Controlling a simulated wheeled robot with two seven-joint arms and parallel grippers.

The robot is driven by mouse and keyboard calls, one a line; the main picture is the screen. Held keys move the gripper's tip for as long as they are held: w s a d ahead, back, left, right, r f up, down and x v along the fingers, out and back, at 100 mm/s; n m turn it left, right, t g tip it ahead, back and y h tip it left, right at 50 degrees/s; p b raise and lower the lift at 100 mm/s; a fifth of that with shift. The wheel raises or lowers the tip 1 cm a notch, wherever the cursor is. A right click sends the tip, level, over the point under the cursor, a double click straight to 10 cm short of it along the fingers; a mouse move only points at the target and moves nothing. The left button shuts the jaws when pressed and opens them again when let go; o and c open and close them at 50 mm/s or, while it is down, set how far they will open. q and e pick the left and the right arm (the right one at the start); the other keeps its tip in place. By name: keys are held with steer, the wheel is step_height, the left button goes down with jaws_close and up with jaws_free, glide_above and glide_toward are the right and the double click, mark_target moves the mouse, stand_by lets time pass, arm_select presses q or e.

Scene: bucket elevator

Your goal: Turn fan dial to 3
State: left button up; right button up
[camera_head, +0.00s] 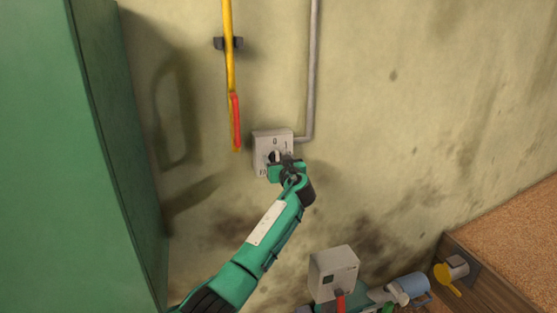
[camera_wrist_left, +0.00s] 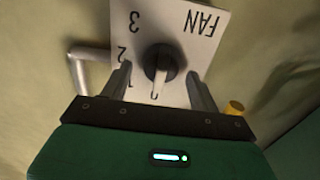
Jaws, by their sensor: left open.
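The fan dial is a round knob (camera_wrist_left: 161,64) with a pale ridge on a light grey plate (camera_wrist_left: 182,18) marked 0, 1, 2, 3 and FAN, upside down in the left wrist view. The ridge appears to point towards the 0. In the head view the dial's box (camera_head: 262,139) is on the wall, its lower part partly hidden by my gripper. My left gripper (camera_wrist_left: 158,72) is open, with one finger on each side of the knob; whether they touch it I cannot tell. It also shows in the head view (camera_head: 281,163). My right gripper is not in view.
A grey conduit (camera_head: 313,70) runs up from the box. A yellow lever with a red grip (camera_head: 235,120) hangs left of it. A green cabinet (camera_head: 60,150) stands at left.

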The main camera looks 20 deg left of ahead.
arm_select(q)
steer(key=c, duration=1)
steer(key=shift+o, duration=0.2)
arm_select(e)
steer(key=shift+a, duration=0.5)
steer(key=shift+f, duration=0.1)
